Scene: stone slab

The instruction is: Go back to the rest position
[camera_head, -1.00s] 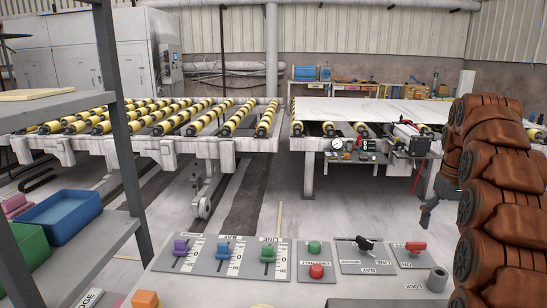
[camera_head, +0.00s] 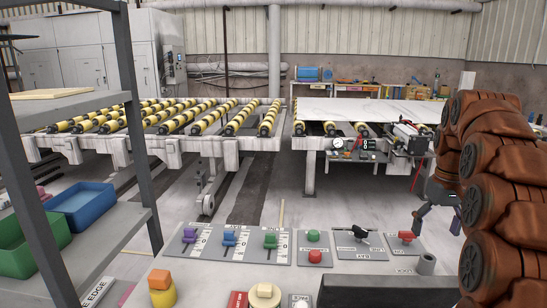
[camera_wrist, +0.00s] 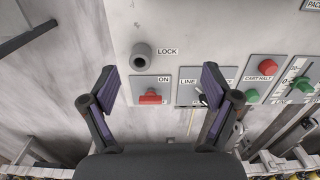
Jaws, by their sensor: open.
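My gripper (camera_head: 437,216) is at the right in the head view, beside my brown-covered arm, to the right of the control panel (camera_head: 210,268). In the wrist view its two purple-padded fingers (camera_wrist: 165,88) are spread wide with nothing between them. Beyond them the wrist view shows the red switch (camera_wrist: 150,97) on its ON plate, and the grey LOCK cylinder (camera_wrist: 141,50). The gripper appears apart from the panel. In the head view the red switch (camera_head: 406,236) and the black-handled LINE/BAY switch (camera_head: 360,232) stand on the panel's right part.
The panel also has purple (camera_head: 189,235), blue (camera_head: 229,238) and green (camera_head: 270,241) levers, and green and red buttons (camera_head: 315,256). A grey shelf (camera_head: 95,250) with bins stands at left. Striped roller tables (camera_head: 180,145) and a stone slab (camera_head: 365,110) lie behind.

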